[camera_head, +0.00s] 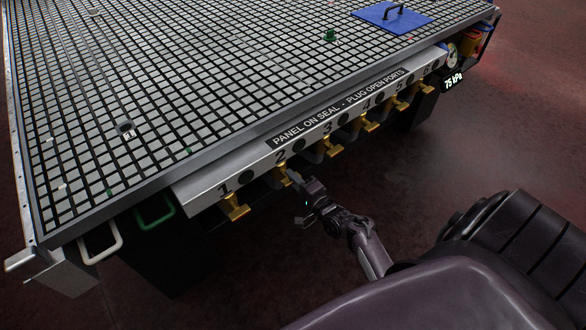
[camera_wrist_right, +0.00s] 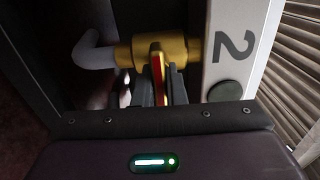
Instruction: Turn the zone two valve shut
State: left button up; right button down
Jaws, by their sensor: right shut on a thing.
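The zone two valve (camera_head: 281,171) is a brass valve under the front rail, below the black numeral 2. In the right wrist view its brass body (camera_wrist_right: 185,50) lies beside the white panel marked 2, with a grey bent pipe on its left. Its lever (camera_wrist_right: 157,66), brass with a red face, points down in that picture toward my wrist. My right gripper (camera_head: 292,178) is at this valve, and in the wrist view its dark fingers (camera_wrist_right: 161,88) are shut on the lever. The lever's end is partly hidden between the fingers. My left gripper is out of view.
Similar brass valves hang along the rail (camera_head: 205,196), with valve 1 (camera_head: 235,207) to the left and valve 3 (camera_head: 333,144) to the right. A gauge display (camera_head: 453,82) reads 75 kPa. A blue plate (camera_head: 375,14) lies on the grid table (camera_head: 70,211).

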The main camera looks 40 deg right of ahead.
jog(key=c, duration=1.5)
grip_release()
jog(key=shift+s, duration=0.1)
jog(key=s, duration=0.7)
jog(key=shift+s+d, duration=0.3)
jog(key=shift+d, duration=0.05)
